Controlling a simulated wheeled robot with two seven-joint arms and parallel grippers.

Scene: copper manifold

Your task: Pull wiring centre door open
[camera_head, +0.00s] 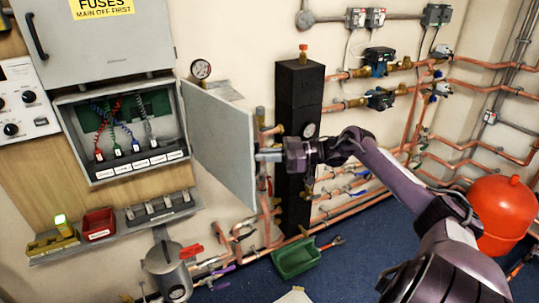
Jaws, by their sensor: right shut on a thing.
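The wiring centre door (218,140) is a flat grey panel standing swung out wide to the right of its box (122,128). The box is open and shows red, blue, green and grey wires with plugs and a row of white labels. My right gripper (264,154) comes in from the right and is shut at the door's free right edge. What its fingertips grip there is too small to see clearly, likely the door's handle or edge. My left gripper is not in view.
A black column (297,125) stands right behind my right gripper. Copper pipes and valves (400,90) cover the wall on the right. A red vessel (503,215) stands at the far right. A shelf with a red bin (99,224) is below the box; a green bin (297,258) sits lower.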

